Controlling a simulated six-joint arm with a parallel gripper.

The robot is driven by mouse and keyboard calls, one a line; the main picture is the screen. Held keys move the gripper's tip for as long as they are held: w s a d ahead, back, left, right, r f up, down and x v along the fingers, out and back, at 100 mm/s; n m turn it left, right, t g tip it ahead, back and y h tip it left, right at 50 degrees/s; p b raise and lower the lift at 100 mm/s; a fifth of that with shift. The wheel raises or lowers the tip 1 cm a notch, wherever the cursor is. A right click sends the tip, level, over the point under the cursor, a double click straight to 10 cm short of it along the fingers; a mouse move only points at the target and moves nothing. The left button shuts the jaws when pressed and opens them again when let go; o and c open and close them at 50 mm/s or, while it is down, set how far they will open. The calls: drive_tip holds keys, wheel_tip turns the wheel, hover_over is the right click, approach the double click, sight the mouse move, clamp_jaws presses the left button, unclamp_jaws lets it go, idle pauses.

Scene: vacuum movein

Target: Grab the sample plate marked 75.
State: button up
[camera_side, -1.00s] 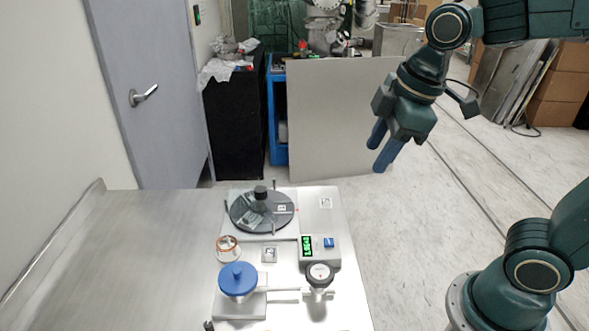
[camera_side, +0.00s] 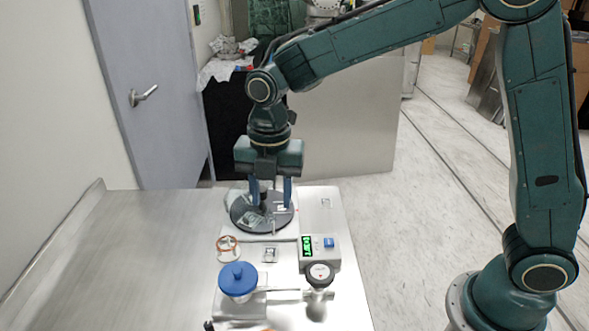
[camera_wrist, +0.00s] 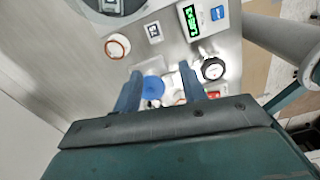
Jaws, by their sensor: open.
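No number 75 is legible in either view, so I cannot tell which piece is the sample plate. A dark round disc (camera_side: 246,219) with small pale patches lies at the back of the metal panel; its edge shows at the top of the wrist view (camera_wrist: 90,12). A small square marked piece (camera_side: 270,255) lies in front of it, and shows in the wrist view too (camera_wrist: 154,31). My gripper (camera_side: 270,194) is open and points down over the disc's back half. Its fingers partly hide the disc's knob. In the wrist view my gripper (camera_wrist: 160,72) has nothing between its fingers.
A blue-topped knob (camera_side: 238,278), a black-rimmed gauge (camera_side: 319,275), an orange-ringed round part (camera_side: 228,248) and a box with a green display (camera_side: 307,246) stand in front of the disc. The metal table (camera_side: 130,255) is clear on the left.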

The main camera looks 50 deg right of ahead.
drive_tip(key=shift+w+a+f+n, duration=0.3)
drive_tip(key=shift+a+f+n, duration=0.15)
drive_tip(key=shift+f+n, duration=0.15)
drive_tip(key=shift+f, duration=0.1)
hover_over(269, 255)
drive_tip(key=shift+f, duration=4.2)
drive_tip(key=shift+f, duration=2.6)
clamp_jaws()
